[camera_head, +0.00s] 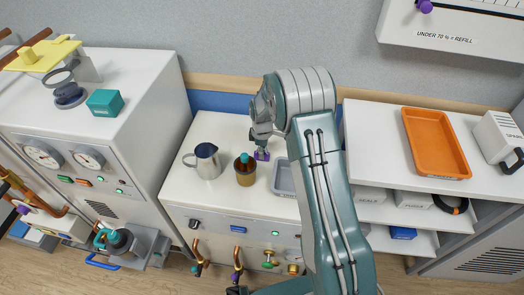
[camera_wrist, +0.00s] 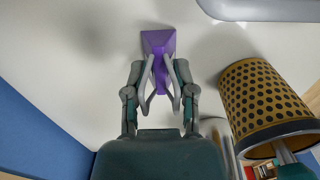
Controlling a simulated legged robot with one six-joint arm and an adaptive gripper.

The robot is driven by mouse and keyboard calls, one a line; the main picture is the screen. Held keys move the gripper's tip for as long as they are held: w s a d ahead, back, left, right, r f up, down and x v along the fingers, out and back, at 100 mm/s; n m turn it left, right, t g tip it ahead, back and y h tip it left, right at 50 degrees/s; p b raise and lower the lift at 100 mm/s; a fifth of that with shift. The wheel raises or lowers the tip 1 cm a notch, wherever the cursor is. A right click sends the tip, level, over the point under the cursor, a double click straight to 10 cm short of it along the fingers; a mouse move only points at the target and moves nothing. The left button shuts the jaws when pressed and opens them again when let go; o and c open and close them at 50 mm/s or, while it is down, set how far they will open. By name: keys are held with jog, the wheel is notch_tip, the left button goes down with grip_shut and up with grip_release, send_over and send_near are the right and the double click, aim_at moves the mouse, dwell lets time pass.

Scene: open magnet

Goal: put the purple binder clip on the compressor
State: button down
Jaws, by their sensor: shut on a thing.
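The purple binder clip (camera_head: 262,155) is at my gripper's tip, over the white top of the middle cabinet (camera_head: 222,127). In the wrist view the clip (camera_wrist: 160,43) sits between the fingertips. My gripper (camera_wrist: 160,70) is shut on it, and the fingers cover its lower part. In the head view my gripper (camera_head: 262,143) points down. I cannot tell whether the clip touches the top. No label names the compressor; a taller white cabinet with two gauges (camera_head: 66,158) stands at the left.
The left cabinet's top holds a teal box (camera_head: 105,103) and a dark round item (camera_head: 69,95).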

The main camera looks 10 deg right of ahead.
jog(key=shift+f, duration=0.1)
jog(key=shift+c, duration=2.2)
grip_release()
notch_tip(320, 180, up, 13)
jog(key=shift+f, duration=0.2)
jog(key=s+r+m+t, duration=0.3)
jog(key=s+r+m, duration=0.3)
jog(key=s+r, duration=0.9)
jog(key=s+r+m+t, duration=0.1)
jog(key=s+r+m, duration=0.1)
jog(key=s, duration=0.7)
jog(key=s+r+m+t, duration=0.1)
jog(key=s+r+m, duration=0.2)
jog(key=s, duration=0.6)
jog(key=m, duration=0.2)
jog(key=shift+s+m+t, duration=0.25)
jog(key=shift+m+t, duration=0.05)
